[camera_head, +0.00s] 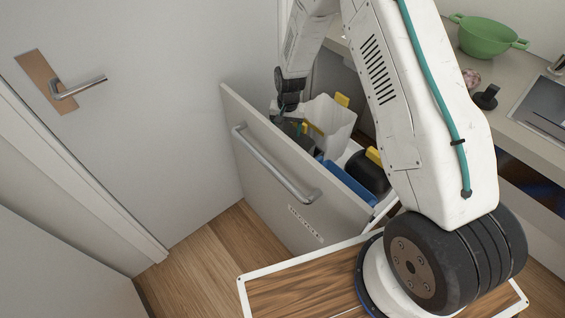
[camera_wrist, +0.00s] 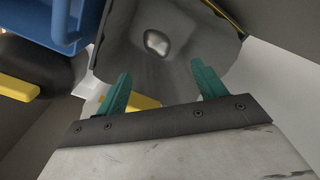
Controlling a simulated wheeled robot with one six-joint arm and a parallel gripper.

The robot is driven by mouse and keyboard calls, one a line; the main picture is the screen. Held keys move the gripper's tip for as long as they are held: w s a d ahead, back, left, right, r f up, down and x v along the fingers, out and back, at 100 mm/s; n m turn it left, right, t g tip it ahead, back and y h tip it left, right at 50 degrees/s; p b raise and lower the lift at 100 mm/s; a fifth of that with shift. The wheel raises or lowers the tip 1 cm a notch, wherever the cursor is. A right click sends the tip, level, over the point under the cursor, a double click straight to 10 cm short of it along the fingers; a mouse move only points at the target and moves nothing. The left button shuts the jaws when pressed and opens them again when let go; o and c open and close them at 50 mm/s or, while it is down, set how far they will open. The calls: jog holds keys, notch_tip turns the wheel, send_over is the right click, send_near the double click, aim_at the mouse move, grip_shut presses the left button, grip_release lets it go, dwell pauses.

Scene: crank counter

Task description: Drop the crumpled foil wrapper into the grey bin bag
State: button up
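The crumpled foil wrapper (camera_wrist: 157,42) shows in the wrist view as a small pale, shiny lump within the opening of the grey bin bag (camera_wrist: 205,35). I cannot tell whether it rests on the bottom or is in the air. My gripper (camera_wrist: 161,84) has its two teal fingers spread wide with nothing between them, pointing into the bag. In the head view my gripper (camera_head: 292,124) is low over the far-left part of the pulled-out drawer (camera_head: 285,165). There the wrapper is hidden.
Beside the bag are a white bin (camera_head: 332,115), a blue bin (camera_head: 350,182) and a black bin (camera_head: 364,172) with yellow. The drawer's front has a bar handle (camera_head: 270,165). A green colander (camera_head: 487,37) and small items are on the counter (camera_head: 500,115). A door (camera_head: 150,110) is at left.

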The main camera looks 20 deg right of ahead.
notch_tip(320, 180, up, 8)
jog(key=shift+d, duration=0.15)
dwell(0.5)
jog(key=shift+s+f, duration=0.1)
jog(key=shift+s, duration=0.05)
jog(key=s+d+r+n, duration=0.1)
jog(key=s+r+n, duration=0.1)
jog(key=s+r, duration=1.4)
jog(key=s+d+r+n+t, duration=0.1)
jog(key=s+r+n, duration=0.1)
jog(key=s+r, duration=1.4)
jog(key=s, duration=0.6)
jog(key=shift+s+d+r+n+h, duration=0.15)
jog(key=shift+s+d+n+h, duration=0.15)
jog(key=shift+s+d+n, duration=0.1)
